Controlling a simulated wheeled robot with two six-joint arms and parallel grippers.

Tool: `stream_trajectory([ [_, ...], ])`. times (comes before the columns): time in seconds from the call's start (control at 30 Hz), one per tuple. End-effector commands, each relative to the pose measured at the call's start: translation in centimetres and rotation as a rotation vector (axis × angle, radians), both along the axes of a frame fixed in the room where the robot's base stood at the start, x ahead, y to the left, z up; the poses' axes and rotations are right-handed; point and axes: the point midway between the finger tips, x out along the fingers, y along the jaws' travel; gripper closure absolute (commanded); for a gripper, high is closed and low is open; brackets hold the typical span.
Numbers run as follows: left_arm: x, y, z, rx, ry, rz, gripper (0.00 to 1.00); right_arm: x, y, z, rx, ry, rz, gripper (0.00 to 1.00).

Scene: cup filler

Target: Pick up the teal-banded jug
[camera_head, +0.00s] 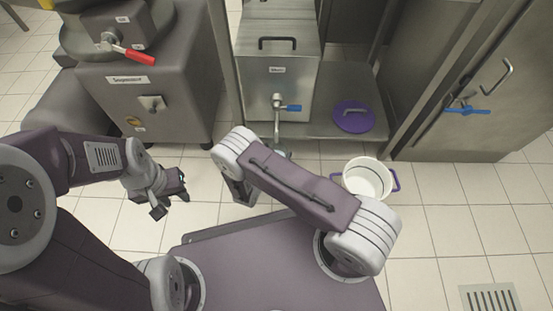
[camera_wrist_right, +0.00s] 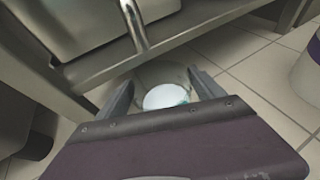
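A pale round thing with a bit of teal at its right edge, which looks like the teal-banded jug (camera_wrist_right: 165,97), shows in the right wrist view. My right gripper (camera_wrist_right: 161,77) is open, with one finger on each side of the jug in that picture. A gap shows at the left finger; contact at the right finger is unclear. My left gripper (camera_head: 171,203) is open and empty over the floor at the left.
A steel dispenser (camera_head: 277,90) with a blue-handled tap stands at the back. A purple lid (camera_head: 353,118) lies on the low shelf right of it. A white bucket (camera_head: 367,177) with purple handles stands on the floor, also at the right wrist view's edge (camera_wrist_right: 308,75). Open floor lies right.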

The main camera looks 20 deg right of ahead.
Motion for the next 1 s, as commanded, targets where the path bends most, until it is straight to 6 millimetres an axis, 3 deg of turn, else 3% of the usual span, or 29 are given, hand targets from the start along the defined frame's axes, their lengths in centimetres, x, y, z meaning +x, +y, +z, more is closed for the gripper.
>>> stream_trajectory([
  [0.03, 0.0, 0.0, 0.0, 0.0, 0.0, 0.0, 0.64, 0.0, 0.0, 0.0, 0.0, 0.0, 0.0, 0.53],
  [0.2, 0.0, 0.0, 0.0, 0.0, 0.0, 0.0, 0.64, 0.0, 0.0, 0.1, -0.001, -0.001, 0.0, 0.95],
  [0.47, 0.0, 0.0, 0.4, 0.0, 0.0, 0.0, 0.64, 0.0, 0.0, 0.4, -0.001, -0.001, 0.0, 0.96],
  [0.57, 0.0, 0.0, 1.4, 0.0, 0.0, 0.0, 0.64, 0.0, 0.0, 1.5, -0.001, -0.001, 0.0, 0.96],
  [0.77, 0.0, 0.0, 5.5, 0.0, 0.0, 0.0, 0.64, -0.1, -0.1, 5.7, -0.002, 0.0, -0.001, 0.96],
  [1.0, 0.0, 0.0, 9.8, 0.0, 0.0, 0.0, 0.64, -3.8, -4.5, 8.4, -0.006, 0.005, -0.002, 0.96],
])
